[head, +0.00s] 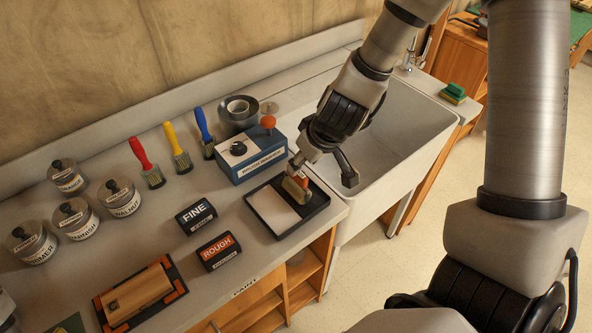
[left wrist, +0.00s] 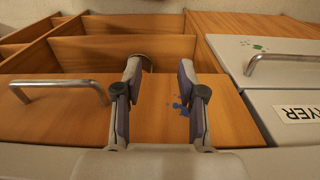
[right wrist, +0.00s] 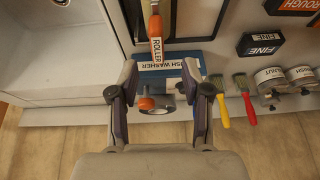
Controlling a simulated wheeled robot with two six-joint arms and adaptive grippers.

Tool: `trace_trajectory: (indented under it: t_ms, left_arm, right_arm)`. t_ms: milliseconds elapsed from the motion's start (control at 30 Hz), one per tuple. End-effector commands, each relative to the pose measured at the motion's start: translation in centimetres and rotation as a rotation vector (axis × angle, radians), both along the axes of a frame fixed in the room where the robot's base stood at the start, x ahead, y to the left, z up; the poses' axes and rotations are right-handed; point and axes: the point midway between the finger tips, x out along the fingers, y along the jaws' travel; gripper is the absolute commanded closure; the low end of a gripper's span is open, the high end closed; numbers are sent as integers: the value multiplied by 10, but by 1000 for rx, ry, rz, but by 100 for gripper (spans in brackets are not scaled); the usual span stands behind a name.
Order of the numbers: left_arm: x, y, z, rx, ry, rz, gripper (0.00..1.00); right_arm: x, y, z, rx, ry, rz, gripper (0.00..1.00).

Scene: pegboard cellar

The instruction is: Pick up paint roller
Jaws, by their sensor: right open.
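The paint roller (head: 296,190) lies in a black paint tray (head: 317,212) on the bench, beside the sink. In the right wrist view its orange handle (right wrist: 155,27), labelled ROLLER, points toward the gap between my fingertips. My right gripper (head: 323,170) is open above the tray's far edge, partly covering the roller in the head view. Its spread fingers also show in the right wrist view (right wrist: 160,70), with nothing held between them. My left gripper (left wrist: 157,75) is open and empty in front of wooden cabinetry, and is out of the head view.
The blue brush washer box (head: 250,160) stands behind the tray, with an orange knob. FINE (head: 196,216) and ROUGH (head: 219,251) blocks lie left of the tray. The deep white sink (head: 405,130) is empty on the right.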

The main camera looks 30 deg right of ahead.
Motion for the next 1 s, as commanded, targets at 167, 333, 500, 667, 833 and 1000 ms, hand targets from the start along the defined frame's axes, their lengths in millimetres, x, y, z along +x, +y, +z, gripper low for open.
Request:
trace_trajectory:
  t_ms: [167,333,500,667,833,1000]
  left_arm:
    - [1,0,-28,0,-1,0,60]
    - [1,0,-47,0,-1,0,60]
    - [1,0,-45,0,-1,0,60]
    - [1,0,-45,0,-1,0,60]
    - [1,0,-45,0,-1,0,60]
    - [1,0,-45,0,-1,0,60]
  right_arm:
    - [9,0,-34,-2,3,1,52]
    - [19,0,-60,-2,2,2,52]
    - [21,1,-59,-1,2,1,52]
    - [21,1,-58,-1,2,1,80]
    - [21,1,-59,-2,3,1,100]
    - [21,0,-58,-1,2,1,100]
